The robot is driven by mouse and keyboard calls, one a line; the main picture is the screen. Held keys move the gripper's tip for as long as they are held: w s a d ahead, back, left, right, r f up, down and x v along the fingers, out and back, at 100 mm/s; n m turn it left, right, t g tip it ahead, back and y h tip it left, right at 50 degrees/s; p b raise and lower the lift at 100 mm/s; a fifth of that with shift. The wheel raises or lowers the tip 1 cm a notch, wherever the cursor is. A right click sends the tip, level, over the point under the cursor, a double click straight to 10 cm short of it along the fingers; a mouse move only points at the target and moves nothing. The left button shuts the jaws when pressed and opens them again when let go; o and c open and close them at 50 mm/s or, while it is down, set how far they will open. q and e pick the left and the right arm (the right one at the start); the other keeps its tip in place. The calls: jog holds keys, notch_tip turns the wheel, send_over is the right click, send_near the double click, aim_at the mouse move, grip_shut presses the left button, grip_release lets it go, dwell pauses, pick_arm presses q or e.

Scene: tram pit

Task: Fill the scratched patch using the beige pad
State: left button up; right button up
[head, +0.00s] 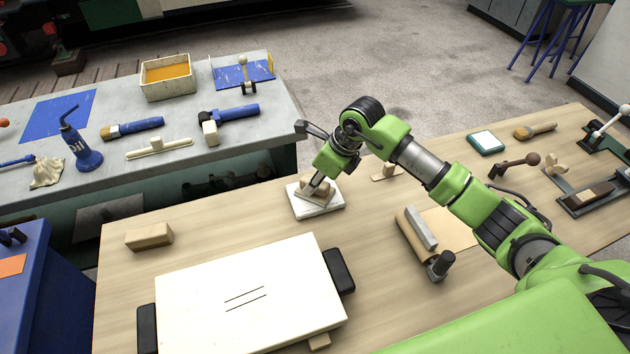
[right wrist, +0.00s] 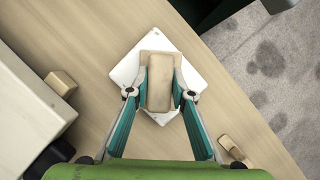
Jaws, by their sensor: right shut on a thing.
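The beige pad (right wrist: 160,82), a block-shaped grip on a flat beige base, is between the fingers of my right gripper (right wrist: 159,92). In the head view this gripper (head: 318,187) is shut on the pad's grip. The pad is over a white slab (head: 318,210), which also shows around it in the right wrist view (right wrist: 187,72); whether they touch is not clear. My left gripper is not in view.
Black clamps (head: 340,270) hold the panel's sides. A wooden block (head: 149,237) lies left of the slab. A roller-like tool (head: 425,243) and a small beige-handled tool (head: 386,172) lie to the right. A grey bench (head: 180,180) with tools stands behind. Bare wood separates slab and panel.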

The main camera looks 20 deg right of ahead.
jog(key=shift+r+p, duration=2)
jog(key=shift+r, duration=1.5)
